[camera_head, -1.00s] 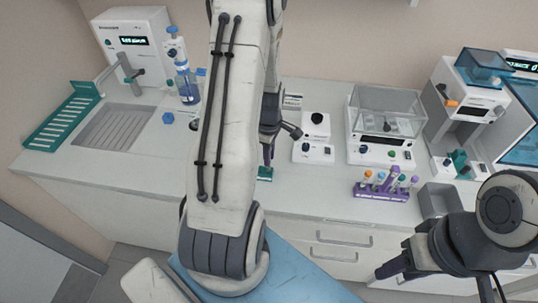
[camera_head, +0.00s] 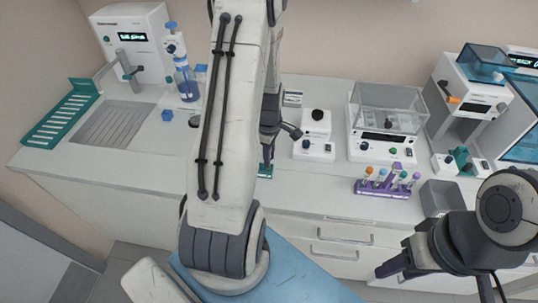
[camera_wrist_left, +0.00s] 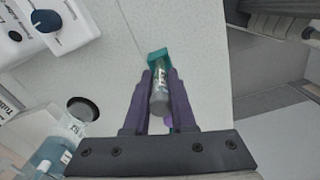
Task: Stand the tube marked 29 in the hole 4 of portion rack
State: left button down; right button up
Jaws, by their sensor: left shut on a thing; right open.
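My left gripper (camera_wrist_left: 160,85) is shut on a clear tube (camera_wrist_left: 159,98) with a printed label, too small to read. In the head view this left gripper (camera_head: 267,152) is partly hidden behind my arm, near the front of the bench. A purple rack (camera_head: 384,190) holds several tubes with orange, green and purple caps. My right gripper (camera_head: 392,267) is open and empty at the lower right, in front of the drawers.
A glass-walled balance (camera_head: 388,108) and a small white device (camera_head: 315,148) stand behind the purple rack. A grey bin (camera_head: 440,197) is right of that rack. A teal slotted rack (camera_head: 62,118) and a grey drain tray (camera_head: 110,125) are at the left.

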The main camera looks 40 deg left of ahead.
pick_arm(q)
jog(key=shift+f, duration=0.3)
jog(key=c, duration=0.7)
grip_release()
jog(key=shift+o, duration=0.2)
notch_tip(320, 180, up, 11)
jog(key=shift+f+b, duration=0.2)
jog(key=shift+b, duration=0.75)
